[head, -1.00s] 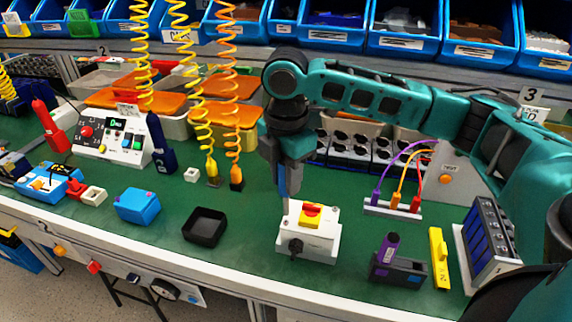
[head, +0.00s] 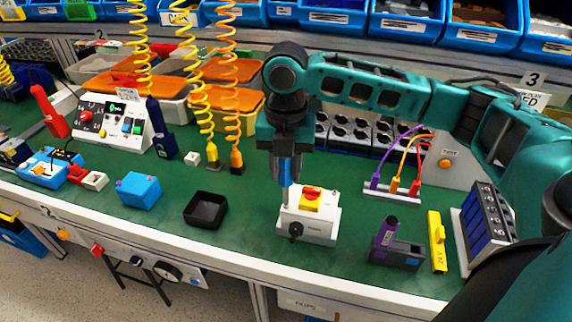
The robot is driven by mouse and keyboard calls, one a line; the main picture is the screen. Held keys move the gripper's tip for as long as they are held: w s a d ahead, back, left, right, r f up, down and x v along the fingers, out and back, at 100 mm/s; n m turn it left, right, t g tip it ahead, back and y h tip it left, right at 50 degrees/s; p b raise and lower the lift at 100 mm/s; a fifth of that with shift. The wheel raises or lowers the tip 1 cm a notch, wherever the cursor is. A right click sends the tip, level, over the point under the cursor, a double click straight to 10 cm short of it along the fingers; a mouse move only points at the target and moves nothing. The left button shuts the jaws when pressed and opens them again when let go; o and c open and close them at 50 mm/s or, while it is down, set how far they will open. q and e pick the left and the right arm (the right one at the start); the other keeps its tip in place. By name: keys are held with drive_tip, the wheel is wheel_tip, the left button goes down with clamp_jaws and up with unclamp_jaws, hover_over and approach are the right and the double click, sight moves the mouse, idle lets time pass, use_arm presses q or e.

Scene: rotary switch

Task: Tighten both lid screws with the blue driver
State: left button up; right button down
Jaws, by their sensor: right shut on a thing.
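The rotary switch box (head: 318,228) is white, with a red and yellow knob (head: 311,199) on its lid and a black fitting on its front. My right gripper (head: 286,178) is shut on the blue driver (head: 285,172), which points down over the back left of the box lid. The driver's tip is at the lid's left edge; whether it sits in a screw is too small to tell. A small post shows at the lid's back right. The lid screws are not clearly visible. My left gripper is not in view.
A black tray (head: 206,210) and a blue box (head: 139,190) stand left of the switch box. A dark holder with a purple tool (head: 386,232) and a yellow block (head: 437,242) stand right. Coiled yellow and orange cords (head: 231,90) hang behind left.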

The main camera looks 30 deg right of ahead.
drive_tip(key=n, duration=0.3)
drive_tip(key=shift+n, duration=0.4)
drive_tip(key=n, duration=1.1)
drive_tip(key=shift+n, duration=0.4)
drive_tip(key=shift+f, duration=0.4)
drive_tip(key=m, duration=0.4)
drive_tip(key=shift+m, duration=0.3)
drive_tip(key=m, duration=0.3)
drive_tip(key=shift+m, duration=0.3)
